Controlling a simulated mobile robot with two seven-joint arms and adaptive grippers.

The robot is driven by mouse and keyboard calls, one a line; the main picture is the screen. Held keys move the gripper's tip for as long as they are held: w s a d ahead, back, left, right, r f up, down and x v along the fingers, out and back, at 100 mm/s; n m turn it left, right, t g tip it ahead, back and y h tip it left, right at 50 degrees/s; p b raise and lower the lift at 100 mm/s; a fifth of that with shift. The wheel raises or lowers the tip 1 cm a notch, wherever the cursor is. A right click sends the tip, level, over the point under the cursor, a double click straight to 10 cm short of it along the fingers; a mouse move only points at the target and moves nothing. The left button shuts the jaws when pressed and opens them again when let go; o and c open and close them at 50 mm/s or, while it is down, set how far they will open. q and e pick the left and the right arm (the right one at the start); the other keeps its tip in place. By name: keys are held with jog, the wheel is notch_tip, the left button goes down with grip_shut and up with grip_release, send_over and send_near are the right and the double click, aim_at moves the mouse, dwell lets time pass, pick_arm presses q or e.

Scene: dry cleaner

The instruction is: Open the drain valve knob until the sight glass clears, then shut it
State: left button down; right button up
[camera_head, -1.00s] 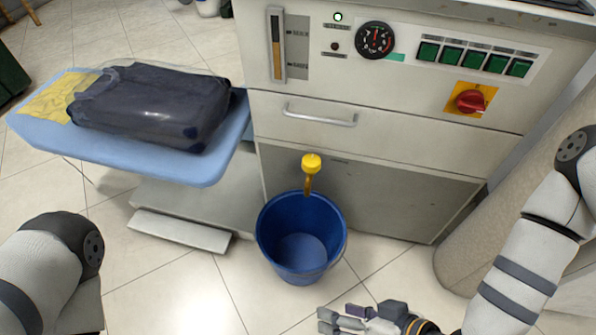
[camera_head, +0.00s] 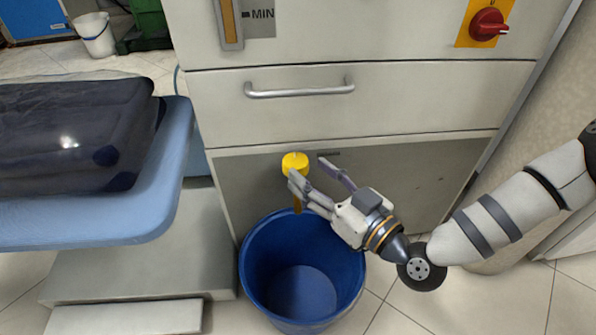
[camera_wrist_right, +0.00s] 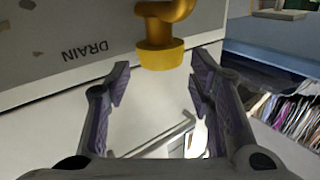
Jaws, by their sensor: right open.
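The yellow drain valve knob (camera_head: 296,162) sits on the lower front of the white machine, above a blue bucket (camera_head: 257,262). My right gripper (camera_head: 307,174) is open at the knob's right, with its fingertips close to it. In the right wrist view the knob (camera_wrist_right: 160,56) lies just ahead of and between the open fingertips (camera_wrist_right: 158,84); no grip on it shows. The sight glass (camera_head: 229,22) is cut off by the top edge; its visible lower part shows an amber column beside a MIN mark. My left gripper is not in view.
A drawer handle (camera_head: 300,90) sticks out above the knob. A red rotary switch (camera_head: 488,24) is at upper right. A blue ironing board (camera_head: 150,215) bearing a dark wrapped bundle (camera_head: 70,135) stands at left. Open floor lies right of the bucket.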

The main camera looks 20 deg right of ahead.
aim_at(303, 169)
jog(key=b+x, duration=0.1)
jog(key=x, duration=0.3)
jog(key=c, duration=0.9)
jog(key=shift+o, duration=0.2)
jog(key=shift+s, duration=0.1)
jog(key=shift+a, duration=0.1)
